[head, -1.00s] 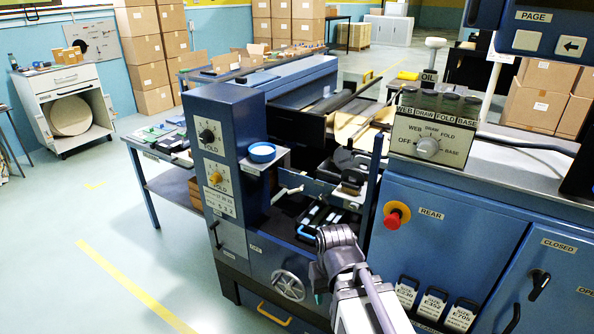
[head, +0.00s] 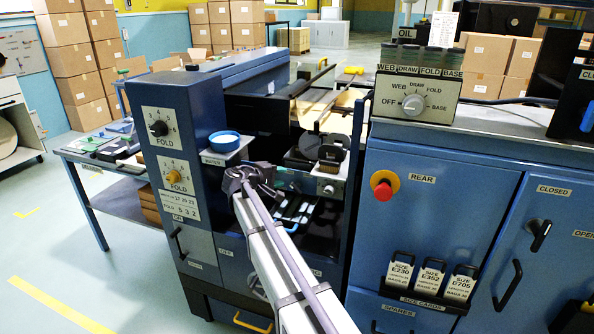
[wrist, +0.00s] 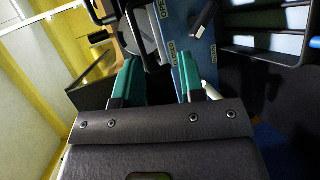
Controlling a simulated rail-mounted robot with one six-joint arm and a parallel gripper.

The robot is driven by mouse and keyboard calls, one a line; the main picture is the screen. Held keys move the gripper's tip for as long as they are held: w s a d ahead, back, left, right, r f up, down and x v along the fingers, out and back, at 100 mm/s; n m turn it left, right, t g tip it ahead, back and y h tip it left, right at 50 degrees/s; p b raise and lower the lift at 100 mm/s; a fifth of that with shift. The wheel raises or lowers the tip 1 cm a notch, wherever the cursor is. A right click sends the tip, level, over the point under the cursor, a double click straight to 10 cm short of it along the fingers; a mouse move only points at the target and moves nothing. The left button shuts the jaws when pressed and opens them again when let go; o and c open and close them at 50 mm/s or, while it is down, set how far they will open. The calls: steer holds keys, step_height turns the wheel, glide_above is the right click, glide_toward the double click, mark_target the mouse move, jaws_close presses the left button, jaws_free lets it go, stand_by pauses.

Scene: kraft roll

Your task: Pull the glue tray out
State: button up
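My gripper (wrist: 159,62) has two teal fingers standing apart, with nothing clearly held between them. In the head view my wrist (head: 250,180) is in front of the opening in the blue machine, just below the blue water bowl (head: 224,141), and hides part of the opening. In the wrist view a blue panel (wrist: 186,50) with a white label and a dark handle (wrist: 203,20) lies just beyond the right finger. It may be the glue tray's front, but I cannot read the label. I cannot tell whether a finger touches it. In the head view the tray is mostly hidden behind my wrist.
A dark roller with a small silver block (head: 325,183) sits right of my wrist. Dark slots with pale pieces (head: 298,212) lie below. The control cabinet (head: 440,210) with a red stop button (head: 383,187) stands to the right. Open floor lies at left.

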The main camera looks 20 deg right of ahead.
mark_target(298, 161)
steer(key=shift+n+t+h, duration=0.5)
steer(key=shift+n+h, duration=0.1)
steer(key=shift+h, duration=0.1)
steer(key=w+d, duration=0.2)
steer(key=d, duration=0.1)
steer(key=w+d+b, duration=0.1)
steer(key=w+d, duration=0.1)
steer(key=d, duration=0.1)
steer(key=w+d, duration=0.2)
steer(key=d, duration=0.2)
steer(key=shift+w+r+b, duration=0.1)
steer(key=shift+w+b, duration=0.25)
steer(key=shift+c, duration=0.5)
jaws_close()
